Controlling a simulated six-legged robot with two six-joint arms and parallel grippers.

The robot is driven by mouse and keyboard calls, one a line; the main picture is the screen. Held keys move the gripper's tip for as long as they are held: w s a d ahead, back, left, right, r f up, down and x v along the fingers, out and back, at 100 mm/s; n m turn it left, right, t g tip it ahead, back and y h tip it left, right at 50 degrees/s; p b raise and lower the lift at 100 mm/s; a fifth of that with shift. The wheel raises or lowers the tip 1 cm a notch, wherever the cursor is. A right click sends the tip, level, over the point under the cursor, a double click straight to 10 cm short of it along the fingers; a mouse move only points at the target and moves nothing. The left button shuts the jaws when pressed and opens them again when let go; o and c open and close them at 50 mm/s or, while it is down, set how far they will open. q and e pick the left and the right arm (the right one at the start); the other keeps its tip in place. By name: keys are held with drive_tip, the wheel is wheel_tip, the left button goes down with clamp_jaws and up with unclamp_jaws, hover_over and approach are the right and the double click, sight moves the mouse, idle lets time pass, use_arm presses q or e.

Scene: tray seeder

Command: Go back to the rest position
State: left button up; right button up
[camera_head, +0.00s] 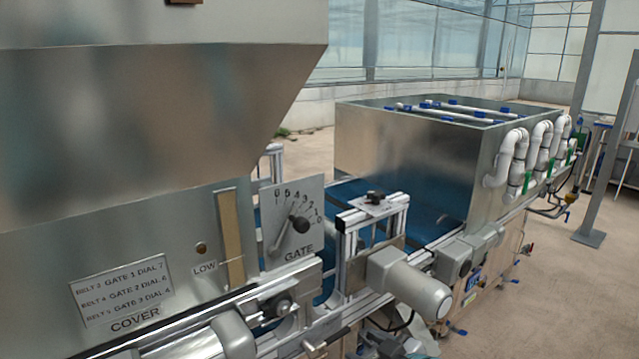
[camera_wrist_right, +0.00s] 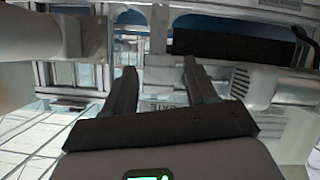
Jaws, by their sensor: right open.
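My right gripper (camera_wrist_right: 160,73) shows in the right wrist view, its two dark fingers apart with nothing held between them. My left gripper is not in view.
A large metal hopper (camera_head: 150,110) with a COVER label (camera_head: 122,290) fills the left. A grey motor (camera_head: 410,285) sticks out in front of the blue belt (camera_head: 345,190). A metal box (camera_head: 400,160) with white pipes stands behind.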

drive_tip(key=s+d+f+m+g+h, duration=0.1)
drive_tip(key=s+f+m+g, duration=0.15)
drive_tip(key=f, duration=0.45)
drive_tip(key=s+f+m+g+h, duration=0.1)
drive_tip(key=s+f, duration=0.2)
drive_tip(key=f, duration=0.4)
drive_tip(key=s+f+m+g, duration=0.3)
drive_tip(key=s+f, duration=0.4)
drive_tip(key=s, duration=0.4)
drive_tip(key=s+d+f+m+g+h+p, duration=0.1)
drive_tip(key=s+f+m+g, duration=0.3)
drive_tip(key=s+f, duration=0.4)
drive_tip(key=s+m, duration=0.1)
drive_tip(key=s, duration=0.2)
drive_tip(key=shift+s, duration=0.1)
